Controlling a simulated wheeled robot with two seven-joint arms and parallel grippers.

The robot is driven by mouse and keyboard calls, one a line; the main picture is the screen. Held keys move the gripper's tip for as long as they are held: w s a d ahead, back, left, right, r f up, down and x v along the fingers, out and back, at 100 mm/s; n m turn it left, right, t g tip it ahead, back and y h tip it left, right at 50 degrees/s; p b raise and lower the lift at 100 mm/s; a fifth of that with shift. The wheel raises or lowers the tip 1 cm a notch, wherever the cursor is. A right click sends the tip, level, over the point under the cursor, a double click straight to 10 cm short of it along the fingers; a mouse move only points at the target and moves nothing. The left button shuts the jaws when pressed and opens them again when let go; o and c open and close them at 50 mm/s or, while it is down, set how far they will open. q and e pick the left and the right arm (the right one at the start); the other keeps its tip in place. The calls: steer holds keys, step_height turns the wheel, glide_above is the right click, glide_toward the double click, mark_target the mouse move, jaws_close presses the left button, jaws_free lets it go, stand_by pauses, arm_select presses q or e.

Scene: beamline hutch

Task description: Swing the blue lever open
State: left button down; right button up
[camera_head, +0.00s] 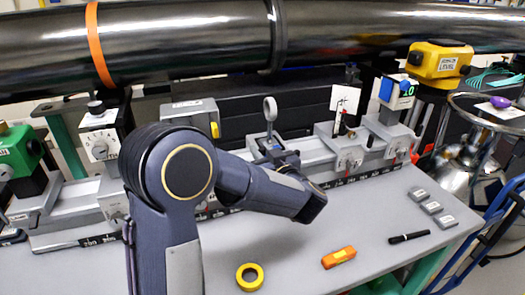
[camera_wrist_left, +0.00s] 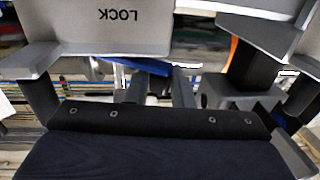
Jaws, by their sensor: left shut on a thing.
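The blue lever (camera_wrist_left: 165,70) shows in the left wrist view as a blue strip below a grey block marked LOCK (camera_wrist_left: 122,14). My left gripper (camera_head: 279,157) is at the rail in the head view, in front of the post of a round lens holder (camera_head: 270,108). It is shut on the blue lever; my gripper and wrist hide most of the lever in the head view. How far the lever is swung cannot be told. My right gripper is in neither view.
A black pipe (camera_head: 190,38) crosses above the rail. Instruments stand on both sides of my left gripper, including a white card (camera_head: 344,98). Yellow tape (camera_head: 250,277), an orange block (camera_head: 339,258) and a black marker (camera_head: 409,237) lie on the bench. The bench between is clear.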

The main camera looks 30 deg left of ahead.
arm_select(q)
steer(key=shift+a+m+t+h, duration=0.25)
steer(key=shift+m+t+h, duration=0.5)
steer(key=shift+t, duration=0.25)
steer(key=shift+a+f+m+t+h, duration=0.1)
steer(key=shift+a+m+t+h, duration=0.1)
steer(key=shift+m+t+h, duration=0.7)
steer(key=shift+w+a+m+t+h+b, duration=0.1)
steer(key=shift+m+t+h+b, duration=0.2)
steer(key=shift+m+t+h, duration=0.2)
steer(key=shift+w+a+m+t+h+b, duration=0.1)
steer(key=shift+m+t+h+b, duration=0.25)
steer(key=shift+h, duration=0.2)
steer(key=shift+w+m+t+h+b, duration=0.1)
steer(key=shift+m+t+h+b, duration=0.25)
steer(key=shift+m+h, duration=0.25)
steer(key=shift+h, duration=0.3)
steer(key=c, duration=1.4)
jaws_free()
